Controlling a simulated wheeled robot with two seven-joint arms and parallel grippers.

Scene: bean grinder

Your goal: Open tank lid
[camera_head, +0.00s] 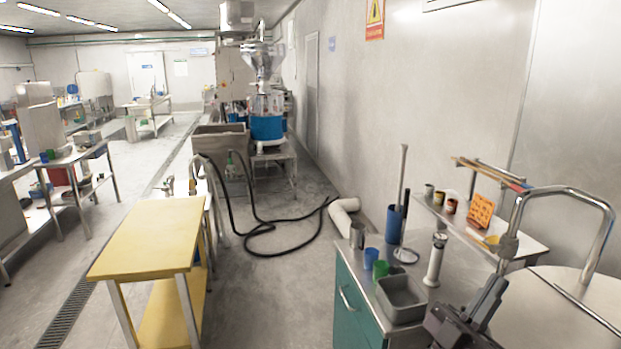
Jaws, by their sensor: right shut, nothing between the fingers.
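A large pale round tank top, with its lid (545,310), fills the lower right corner and is cut off by the picture edge. It looks flat and closed. My right gripper (490,290) is dark grey, shut and empty, at the bottom right, in front of the tank's left rim. I cannot tell if it touches the tank. My left gripper is not in view.
A teal cabinet (356,312) with a metal top stands left of the tank, holding a grey bin (402,300), cups and a white upright cylinder (435,260). A yellow table (150,238) stands further left. A black hose (285,245) lies on the floor between them.

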